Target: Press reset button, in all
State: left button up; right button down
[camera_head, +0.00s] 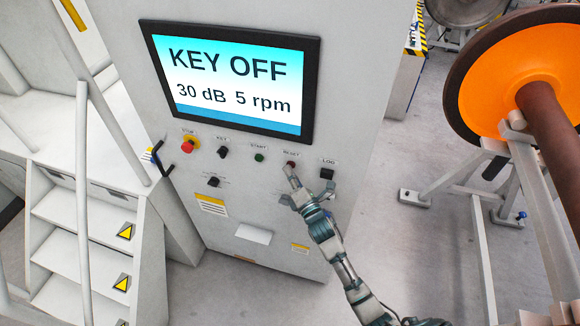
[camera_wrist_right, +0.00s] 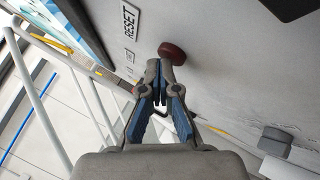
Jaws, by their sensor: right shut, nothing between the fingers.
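The reset button (camera_head: 291,164) is a small dark red knob under the RESET label on the grey control panel (camera_head: 350,90). In the right wrist view the reset button (camera_wrist_right: 172,53) is a round dark red cap beside the RESET label (camera_wrist_right: 129,20). My right gripper (camera_head: 289,170) is shut and empty. Its fingertips (camera_wrist_right: 160,66) are at the button's edge and partly overlap it in the view; I cannot tell whether they touch it. My left gripper is not in view.
The screen (camera_head: 232,80) reads KEY OFF, 30 dB, 5 rpm. Left of the reset button are a red stop button (camera_head: 188,147), a key switch (camera_head: 223,152) and a green start button (camera_head: 259,157). A black LOG button (camera_head: 326,174) is to the right. An orange wheel (camera_head: 510,75) stands at right.

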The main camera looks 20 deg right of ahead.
jog(key=shift+s, duration=0.1)
jog(key=shift+s+a+p, duration=0.3)
jog(key=shift+s+a, duration=0.1)
jog(key=shift+s, duration=0.2)
jog(key=shift+s+a+p, duration=0.3)
jog(key=shift+s+a, duration=0.45)
jog(key=shift+s, duration=0.3)
jog(key=shift+s+a+p, duration=0.3)
jog(key=shift+s+a, duration=0.4)
jog(key=shift+s, duration=0.35)
